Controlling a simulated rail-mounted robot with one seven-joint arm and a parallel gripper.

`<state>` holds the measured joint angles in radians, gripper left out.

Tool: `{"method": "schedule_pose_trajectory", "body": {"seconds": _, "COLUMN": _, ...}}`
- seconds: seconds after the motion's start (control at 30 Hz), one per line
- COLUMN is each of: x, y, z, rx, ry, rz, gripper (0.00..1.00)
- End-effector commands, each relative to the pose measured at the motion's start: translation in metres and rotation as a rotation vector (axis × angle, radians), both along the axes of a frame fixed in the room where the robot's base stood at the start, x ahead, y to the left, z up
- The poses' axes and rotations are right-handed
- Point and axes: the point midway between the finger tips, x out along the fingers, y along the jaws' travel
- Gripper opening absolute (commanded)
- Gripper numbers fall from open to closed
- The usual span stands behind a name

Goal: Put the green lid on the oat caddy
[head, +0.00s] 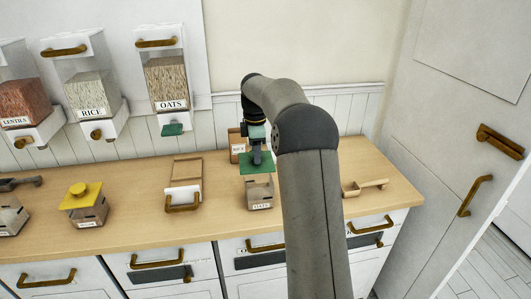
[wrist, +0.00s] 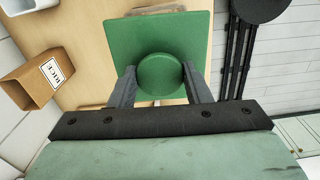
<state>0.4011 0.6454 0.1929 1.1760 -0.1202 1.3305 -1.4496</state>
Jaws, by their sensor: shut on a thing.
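The green lid (head: 247,168) is square with a round knob. My gripper (head: 257,160) is shut on the knob, and the wrist view shows one finger on each side of the knob (wrist: 160,76). The lid looks roughly level. A small open caddy (head: 260,195) with a white label stands on the counter just below and in front of the lid in the head view. Its label is too small to read surely. Part of its open top shows past the lid's front edge. I cannot tell the gap between them.
A brown box labelled RICE (wrist: 37,80) stands behind the lid, against the wall. Left on the counter (head: 135,215) are a tray (head: 184,178) and a caddy under a yellow lid (head: 78,202). A wooden scoop (head: 365,187) lies right. Grain dispensers (head: 168,85) hang above left.

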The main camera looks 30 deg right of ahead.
Motion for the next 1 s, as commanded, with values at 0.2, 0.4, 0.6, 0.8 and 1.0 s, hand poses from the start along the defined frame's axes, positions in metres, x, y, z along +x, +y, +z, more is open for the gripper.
{"method": "schedule_pose_trajectory", "body": {"seconds": 0.2, "x": 0.0, "y": -0.005, "z": 0.004, "rx": 0.002, "ry": 0.0, "rz": 0.044, "gripper": 0.2}}
{"method": "schedule_pose_trajectory", "body": {"seconds": 0.4, "x": 0.0, "y": -0.005, "z": 0.004, "rx": 0.001, "ry": 0.0, "rz": 0.043, "gripper": 0.2}}
{"method": "schedule_pose_trajectory", "body": {"seconds": 0.6, "x": 0.0, "y": -0.006, "z": 0.006, "rx": 0.003, "ry": 0.001, "rz": 0.042, "gripper": 0.2}}
{"method": "schedule_pose_trajectory", "body": {"seconds": 0.8, "x": 0.0, "y": -0.006, "z": -0.01, "rx": 0.004, "ry": 0.002, "rz": 0.042, "gripper": 0.2}}
{"method": "schedule_pose_trajectory", "body": {"seconds": 1.0, "x": 0.0, "y": -0.006, "z": -0.03, "rx": 0.004, "ry": 0.002, "rz": 0.042, "gripper": 0.2}}
